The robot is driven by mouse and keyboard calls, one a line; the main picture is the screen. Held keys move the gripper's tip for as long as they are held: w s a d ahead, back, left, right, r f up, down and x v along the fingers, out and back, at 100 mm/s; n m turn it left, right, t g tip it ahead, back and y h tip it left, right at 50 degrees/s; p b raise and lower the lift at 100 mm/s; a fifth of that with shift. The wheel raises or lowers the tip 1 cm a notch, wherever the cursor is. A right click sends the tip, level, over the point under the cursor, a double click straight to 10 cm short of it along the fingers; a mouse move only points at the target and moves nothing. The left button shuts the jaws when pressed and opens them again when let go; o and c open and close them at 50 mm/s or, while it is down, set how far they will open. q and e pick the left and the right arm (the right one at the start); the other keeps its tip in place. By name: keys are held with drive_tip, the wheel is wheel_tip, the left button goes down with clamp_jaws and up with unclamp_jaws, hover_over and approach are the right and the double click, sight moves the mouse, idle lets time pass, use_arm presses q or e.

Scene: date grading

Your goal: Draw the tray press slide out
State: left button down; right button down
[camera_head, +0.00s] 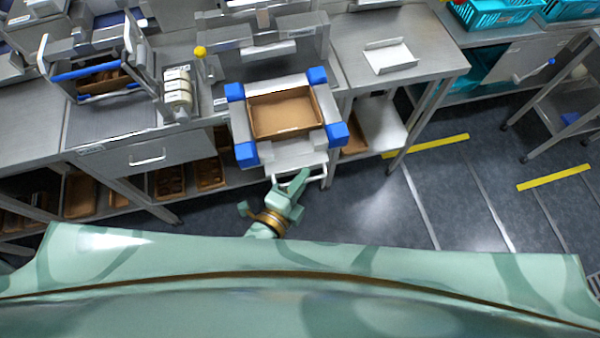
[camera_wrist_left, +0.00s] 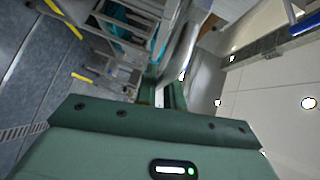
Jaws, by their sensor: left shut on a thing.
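The tray press (camera_head: 305,45) stands at the back of the bench. Its slide (camera_head: 285,156) juts out from the press toward me and has blue corner blocks. A shallow brown tray (camera_head: 285,112) lies empty on the slide. A pale bar handle (camera_head: 318,180) is at the slide's front edge. My left gripper (camera_head: 298,184) is at this handle and shut on it; the fingers cover part of the bar. In the left wrist view, a blurred pale bar (camera_wrist_left: 182,45) runs close to the fingers (camera_wrist_left: 170,95). My right gripper is not in view.
A yellow knob (camera_head: 200,51) stands left of the press. A label roll holder (camera_head: 178,92) and a blue-handled frame (camera_head: 95,72) are further left. A white sheet or plate (camera_head: 390,57) lies on the right bench. Brown trays (camera_head: 80,194) fill the lower shelf.

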use_arm(q)
drive_tip(key=c, duration=1.5)
unclamp_jaws()
drive_tip(key=shift+w, duration=0.1)
drive_tip(key=v, duration=1.6)
drive_tip(key=shift+p, duration=0.45)
drive_tip(key=shift+a+f, duration=0.1)
